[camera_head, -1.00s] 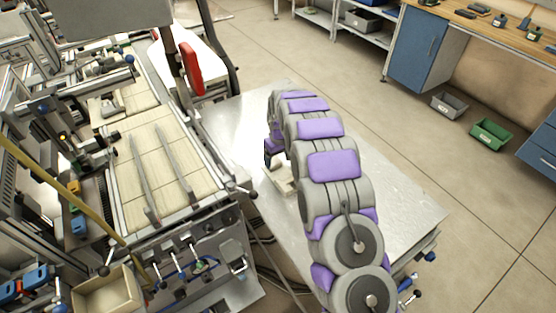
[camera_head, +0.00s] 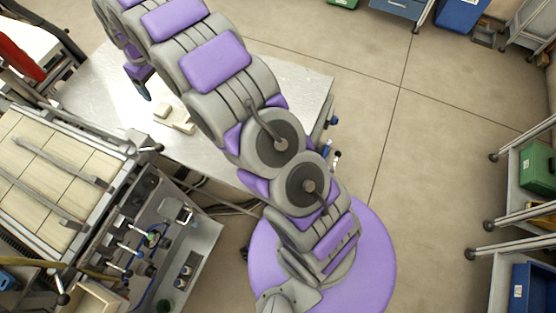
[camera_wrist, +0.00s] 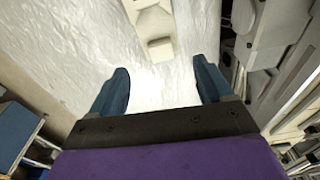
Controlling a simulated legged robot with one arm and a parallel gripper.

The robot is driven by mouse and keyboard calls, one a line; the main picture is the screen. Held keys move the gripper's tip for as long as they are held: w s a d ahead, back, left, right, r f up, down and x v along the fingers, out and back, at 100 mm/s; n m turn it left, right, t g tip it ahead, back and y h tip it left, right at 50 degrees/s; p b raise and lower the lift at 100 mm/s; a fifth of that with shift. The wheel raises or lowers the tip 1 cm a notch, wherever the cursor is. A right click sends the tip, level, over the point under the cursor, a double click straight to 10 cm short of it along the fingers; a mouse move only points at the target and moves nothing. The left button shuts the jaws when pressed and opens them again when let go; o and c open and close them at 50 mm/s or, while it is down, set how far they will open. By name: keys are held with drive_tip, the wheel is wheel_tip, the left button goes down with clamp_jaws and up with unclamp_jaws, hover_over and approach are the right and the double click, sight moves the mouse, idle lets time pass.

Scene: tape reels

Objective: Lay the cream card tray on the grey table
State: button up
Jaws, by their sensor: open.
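The cream card tray (camera_head: 182,125) lies on the grey table (camera_head: 240,163), just beside my arm. It also shows at the top of the wrist view (camera_wrist: 155,24), partly cut off by the frame edge. My gripper (camera_head: 144,88) is above the table, to the upper left of the tray in the head view, with much of it hidden by my arm. In the wrist view the two blue fingers of my gripper (camera_wrist: 163,88) stand wide apart with only bare table between them. The tray is beyond the fingertips, apart from them.
A workbench with tiled beige panels (camera_head: 60,160) and metal rails stands close to the table's left side. A cream bin (camera_head: 95,298) is at lower left. Shelving with a green crate (camera_head: 535,168) and a blue crate (camera_head: 530,288) stands at right. Open floor lies between.

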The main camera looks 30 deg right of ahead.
drive_tip(key=s+d+r+m, duration=0.1)
drive_tip(key=s+d+r, duration=0.25)
drive_tip(key=s, duration=0.35)
drive_tip(key=s+d+r+m+g, duration=0.1)
drive_tip(key=s+d+r, duration=0.25)
drive_tip(key=s, duration=0.25)
drive_tip(key=s+d+r+m, duration=0.1)
drive_tip(key=s+d+r, duration=0.1)
drive_tip(key=s+r, duration=0.4)
drive_tip(key=s+d+m, duration=0.1)
drive_tip(key=s+d, duration=0.1)
drive_tip(key=s, duration=1.2)
drive_tip(key=s+d+f+m+g, duration=0.1)
drive_tip(key=s+d+m, duration=0.1)
drive_tip(key=s, duration=1.2)
drive_tip(key=shift+d+h, duration=0.15)
drive_tip(key=shift+h, duration=0.15)
drive_tip(key=shift+s+d+f, duration=0.1)
drive_tip(key=shift+d, duration=0.25)
drive_tip(key=shift+a, duration=0.1)
